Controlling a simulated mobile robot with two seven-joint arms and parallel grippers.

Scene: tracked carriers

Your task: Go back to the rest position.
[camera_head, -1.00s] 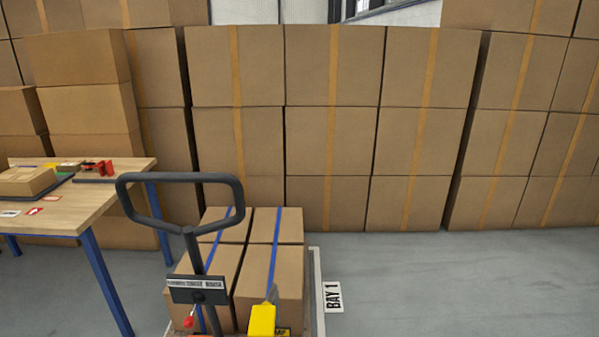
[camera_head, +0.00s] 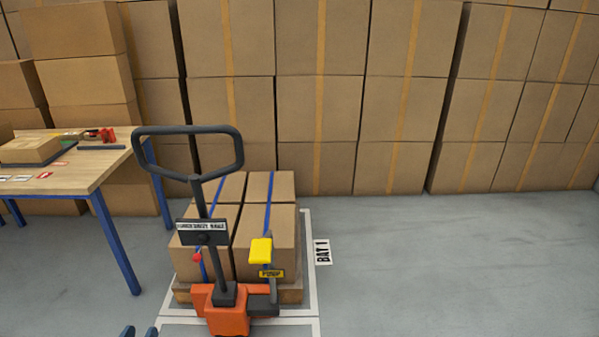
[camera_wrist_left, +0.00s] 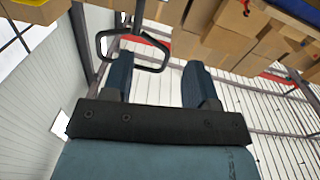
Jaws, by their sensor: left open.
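My left gripper (camera_head: 139,331) shows only as two blue-grey fingertips at the bottom edge of the head view, left of the orange pallet jack (camera_head: 228,311). In the left wrist view, its two fingers (camera_wrist_left: 160,82) stand wide apart with nothing between them. A dark loop handle (camera_wrist_left: 133,50) shows behind the fingers in that view; I cannot tell its distance. My right gripper is in neither view.
The pallet jack's black handle (camera_head: 187,130) rises before strapped cartons (camera_head: 265,235) on a pallet. A yellow part (camera_head: 260,250) sits above a "PUMP" label. A blue-legged table (camera_head: 95,165) stands left. Stacked boxes (camera_head: 320,110) line the back. Floor (camera_head: 440,260) at right is clear.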

